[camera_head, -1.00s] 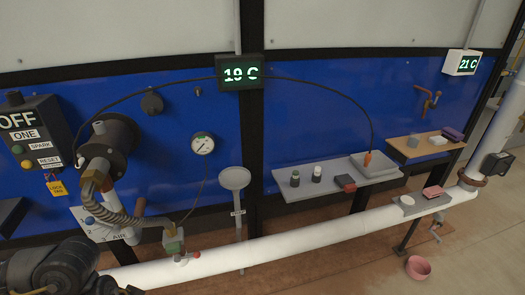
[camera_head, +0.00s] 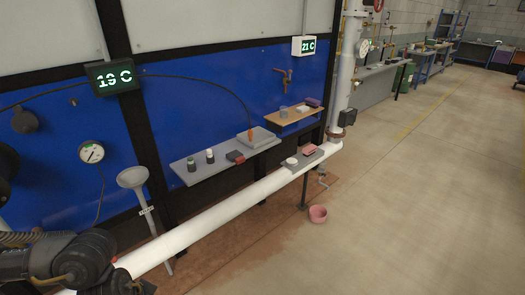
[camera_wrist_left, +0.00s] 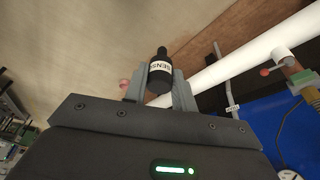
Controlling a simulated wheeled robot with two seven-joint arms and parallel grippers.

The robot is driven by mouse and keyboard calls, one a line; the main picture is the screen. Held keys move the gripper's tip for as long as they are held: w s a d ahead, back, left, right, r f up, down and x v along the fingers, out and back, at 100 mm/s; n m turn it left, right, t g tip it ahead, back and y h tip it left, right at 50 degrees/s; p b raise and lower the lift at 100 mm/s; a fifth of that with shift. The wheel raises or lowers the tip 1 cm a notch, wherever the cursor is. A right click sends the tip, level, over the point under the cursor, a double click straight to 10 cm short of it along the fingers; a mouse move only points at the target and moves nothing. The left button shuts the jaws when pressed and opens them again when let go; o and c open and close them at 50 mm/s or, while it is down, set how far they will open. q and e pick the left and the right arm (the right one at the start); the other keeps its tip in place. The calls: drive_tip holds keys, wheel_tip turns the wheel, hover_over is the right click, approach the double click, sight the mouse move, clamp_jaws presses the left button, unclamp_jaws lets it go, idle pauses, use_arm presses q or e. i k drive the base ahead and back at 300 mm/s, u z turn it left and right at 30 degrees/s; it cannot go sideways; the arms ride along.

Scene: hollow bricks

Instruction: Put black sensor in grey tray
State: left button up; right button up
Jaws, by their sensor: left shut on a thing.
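The black sensor (camera_wrist_left: 158,80) has a white label band with dark letters and a narrower black tip. In the left wrist view, my left gripper (camera_wrist_left: 159,92) is shut on it, one grey finger on each side, with the tip pointing away from the palm. In the head view my left arm is at the bottom left; the sensor cannot be made out there. The grey tray (camera_head: 264,136) sits at the right end of a grey shelf, well away from my gripper. An orange-tipped cable end (camera_head: 250,133) hangs at its left side. My right gripper is not in view.
The grey shelf (camera_head: 215,167) also holds two small bottles (camera_head: 210,156) and a dark-red block (camera_head: 235,157). A white pipe (camera_head: 230,202) runs in front, below it. A funnel stand (camera_head: 133,178) is left of the shelf. The floor at right is clear.

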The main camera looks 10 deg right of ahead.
sight(258, 139)
drive_tip(key=z, duration=0.45)
drive_tip(key=i, duration=1.55)
drive_tip(key=z, duration=0.4)
drive_tip(key=i, duration=1.6)
drive_tip(key=u, duration=0.2)
